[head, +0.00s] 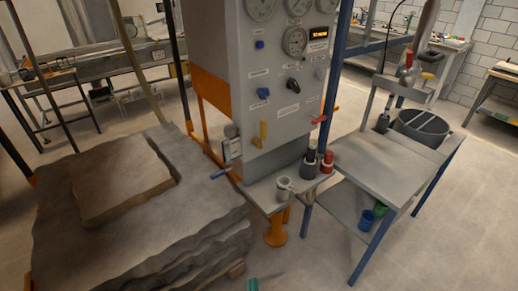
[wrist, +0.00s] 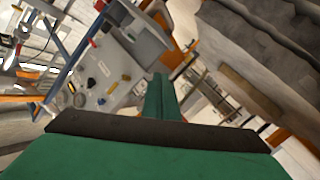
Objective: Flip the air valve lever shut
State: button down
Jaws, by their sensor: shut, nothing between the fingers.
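A grey control panel (head: 275,95) stands in the middle of the head view. It carries a yellow lever (head: 263,133) standing upright on its lower face and a red lever (head: 319,118) lying about level at its right edge. A blue handle (head: 220,174) sticks out low at the left. The labels are too small to read, so I cannot tell which is the air valve lever. My gripper's green tip (head: 252,285) shows at the bottom edge, low and apart from the panel. In the wrist view my green fingers (wrist: 161,78) are together and empty, and the panel (wrist: 108,70) appears tilted beyond them.
A grey side table (head: 385,160) stands right, with a bucket (head: 422,128) behind. Floor at front right is clear.

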jog(key=w+r+n+t, duration=0.1)
jog(key=w+r+n, duration=1)
jog(key=w+r, duration=1.3)
jog(key=shift+w+r+t+y, duration=0.3)
jog(key=shift+w, duration=0.05)
send_near(263, 135)
jog(key=w+a+r, duration=0.1)
jog(key=w+a, duration=0.3)
jog(key=shift+w+d+r, duration=0.15)
jog(key=shift+w+d, duration=1.05)
jog(key=shift+w, duration=0.05)
jog(key=shift+r, duration=0.1)
